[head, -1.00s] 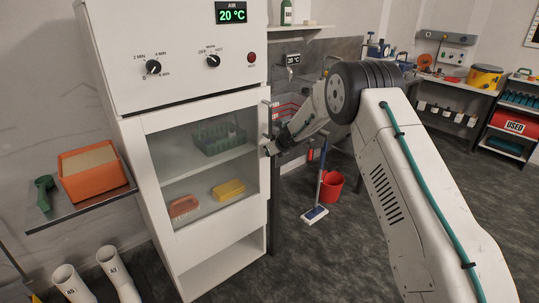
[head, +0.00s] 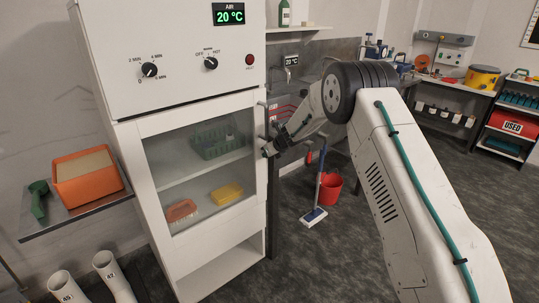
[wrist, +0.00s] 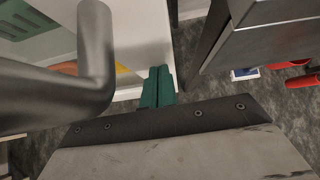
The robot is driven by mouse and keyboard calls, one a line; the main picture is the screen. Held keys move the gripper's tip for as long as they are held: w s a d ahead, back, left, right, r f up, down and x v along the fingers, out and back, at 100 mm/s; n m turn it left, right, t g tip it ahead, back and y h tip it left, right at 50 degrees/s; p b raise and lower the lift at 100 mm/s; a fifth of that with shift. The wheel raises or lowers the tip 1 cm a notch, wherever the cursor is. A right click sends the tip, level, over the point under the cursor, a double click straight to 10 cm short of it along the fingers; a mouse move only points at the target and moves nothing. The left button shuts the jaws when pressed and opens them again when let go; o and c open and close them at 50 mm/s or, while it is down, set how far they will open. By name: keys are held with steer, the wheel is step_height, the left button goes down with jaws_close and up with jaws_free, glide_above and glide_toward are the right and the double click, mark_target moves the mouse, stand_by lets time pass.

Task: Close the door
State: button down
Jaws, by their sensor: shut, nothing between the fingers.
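The door (head: 202,165) is a white-framed glass panel on the front of the white cabinet. It looks shut or nearly shut; a small gap cannot be told. A grey metal handle (wrist: 95,60) fills the left of the wrist view, close to the camera. My gripper (head: 268,150) is at the door's right edge, near the handle. In the wrist view, its green fingers (wrist: 157,86) are together and empty, in front of a white panel edge. Whether they touch the door cannot be told.
Behind the glass are a green rack (head: 222,142), a yellow item (head: 227,193) and an orange item (head: 182,210). A shelf with an orange box (head: 88,178) is left of the cabinet. A red bucket (head: 331,188) and a mop (head: 315,215) stand on the floor to the right.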

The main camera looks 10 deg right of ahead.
steer(key=s+d+f+v, duration=0.1)
steer(key=s+f+v, duration=0.1)
steer(key=v, duration=1.1)
steer(key=s+d+m+h, duration=0.3)
steer(key=d+m+h, duration=0.4)
steer(key=m, duration=0.7)
steer(key=s+d+r+m+g+h, duration=0.1)
steer(key=s+d+r+m+g, duration=0.2)
steer(key=s+m, duration=0.45)
steer(key=s+d+r+m+h, duration=0.2)
steer(key=s+d+r+m, duration=0.2)
steer(key=s+r+m, duration=0.3)
steer(key=s+a+r+m+g+y, duration=0.1)
steer(key=s+a+r+m+y, duration=0.1)
steer(key=s, duration=1.1)
steer(key=s+a+r+m+g+y, duration=0.1)
steer(key=s+a+r+m, duration=0.2)
steer(key=s, duration=1)
steer(key=s+a+r+m+g+y, duration=0.1)
steer(key=s+a+r+m+y, duration=0.1)
steer(key=s+a+m, duration=0.5)
steer(key=s+r+m, duration=0.1)
steer(key=s, duration=0.5)
steer(key=shift+s+r+g+y, duration=0.3)
steer(key=shift+s, duration=0.05)
